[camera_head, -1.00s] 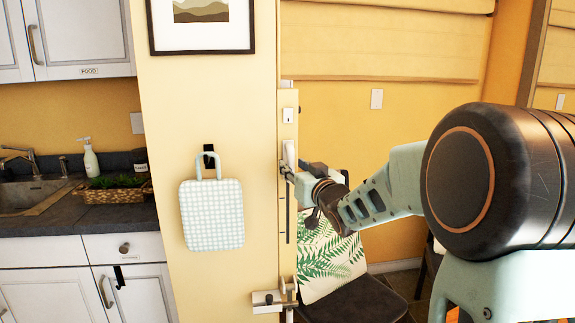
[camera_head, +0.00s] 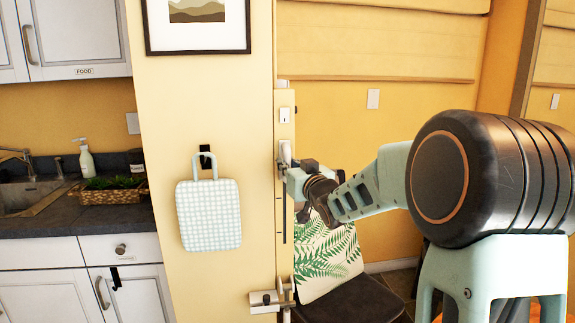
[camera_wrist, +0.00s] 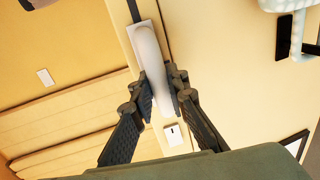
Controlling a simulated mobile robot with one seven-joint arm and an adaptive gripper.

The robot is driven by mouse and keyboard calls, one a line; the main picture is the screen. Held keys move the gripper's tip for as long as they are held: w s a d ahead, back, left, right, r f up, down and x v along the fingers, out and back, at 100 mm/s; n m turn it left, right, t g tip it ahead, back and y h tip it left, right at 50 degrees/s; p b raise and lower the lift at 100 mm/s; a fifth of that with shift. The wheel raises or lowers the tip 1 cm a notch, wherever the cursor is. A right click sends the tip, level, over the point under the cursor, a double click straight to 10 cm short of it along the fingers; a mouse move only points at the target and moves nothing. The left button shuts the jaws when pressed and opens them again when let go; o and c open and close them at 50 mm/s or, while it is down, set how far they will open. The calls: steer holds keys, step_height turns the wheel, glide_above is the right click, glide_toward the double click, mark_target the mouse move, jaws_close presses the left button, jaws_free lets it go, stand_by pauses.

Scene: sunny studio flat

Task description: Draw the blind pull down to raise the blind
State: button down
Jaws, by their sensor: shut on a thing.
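The blind pull is a white rounded handle (camera_wrist: 150,62) on a narrow upright cream panel (camera_head: 285,98). It also shows in the head view (camera_head: 285,150), partly hidden by my gripper. A dark slot (camera_head: 285,220) runs down the panel below it. My gripper (camera_wrist: 161,84) has its two dark fingers closed on both sides of the handle; it also shows at the panel in the head view (camera_head: 283,168). The tan slatted blind (camera_head: 380,50) hangs behind, at the upper right, with its lower edge above the height of the handle.
A checked bag (camera_head: 209,215) hangs on a wall hook left of the panel. A latch-like fitting (camera_head: 265,300) sits low on the panel. A chair (camera_head: 352,300) with a leaf-print cushion (camera_head: 325,255) stands below my arm. A kitchen counter (camera_head: 60,222) is at the left.

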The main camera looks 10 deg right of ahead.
step_height(320, 180, down, 25)
steer(key=b, duration=1.9)
steer(key=shift+r+b, duration=0.1)
steer(key=shift+b, duration=0.25)
steer(key=c, duration=2.1)
jaws_free()
steer(key=shift+o, duration=1.1)
steer(key=shift+r, duration=0.1)
steer(key=shift+s, duration=0.15)
steer(key=s+d, duration=0.2)
steer(key=s, duration=0.9)
steer(key=shift+s+d, duration=0.2)
steer(key=shift+s, duration=0.05)
